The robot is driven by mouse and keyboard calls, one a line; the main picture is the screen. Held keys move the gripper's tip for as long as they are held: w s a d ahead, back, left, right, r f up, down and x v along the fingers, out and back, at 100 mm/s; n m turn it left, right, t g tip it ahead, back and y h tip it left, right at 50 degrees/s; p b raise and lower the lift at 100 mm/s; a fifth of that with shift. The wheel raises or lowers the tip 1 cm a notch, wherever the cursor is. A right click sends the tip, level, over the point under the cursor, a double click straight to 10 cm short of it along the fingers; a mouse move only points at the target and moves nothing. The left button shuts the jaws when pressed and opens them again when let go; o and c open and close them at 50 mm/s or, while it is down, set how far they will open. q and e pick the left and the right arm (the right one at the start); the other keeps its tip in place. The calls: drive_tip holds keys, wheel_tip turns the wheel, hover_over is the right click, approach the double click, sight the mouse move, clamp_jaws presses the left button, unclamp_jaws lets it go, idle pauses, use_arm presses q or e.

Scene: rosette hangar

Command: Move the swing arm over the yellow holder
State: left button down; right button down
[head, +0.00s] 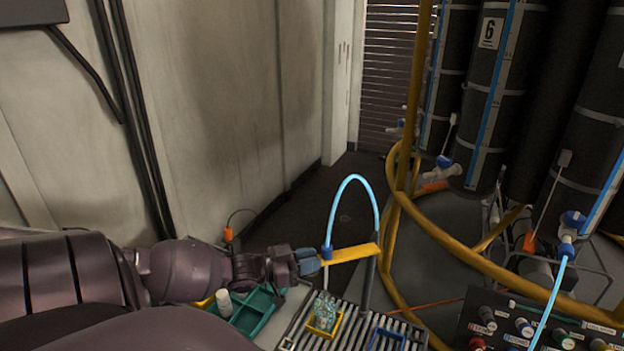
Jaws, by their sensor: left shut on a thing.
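The swing arm (352,252) is a yellow bar on a dark grey upright post (367,288). A light blue hose arches from the post side to a blue fitting at the arm's left end, with a pale nozzle hanging below. My left gripper (312,262) is shut on the arm's left end. The yellow holder (313,329) stands on the slatted grey rack below, with a clear vessel (324,310) in it. In this view the nozzle appears above the vessel; exact alignment in depth I cannot tell. My right gripper is not in view.
A blue holder (374,335) stands right of the yellow one. A green tray (262,313) with a white bottle (224,303) lies at left. A control panel (530,325) is at lower right. Yellow rails (480,270) and black tanks (505,100) stand behind.

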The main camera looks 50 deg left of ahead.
use_arm(q)
drive_tip(key=c, duration=1)
unclamp_jaws()
drive_tip(key=shift+o, duration=0.2)
drive_tip(key=v, duration=1.1)
drive_tip(key=shift+f, duration=0.2)
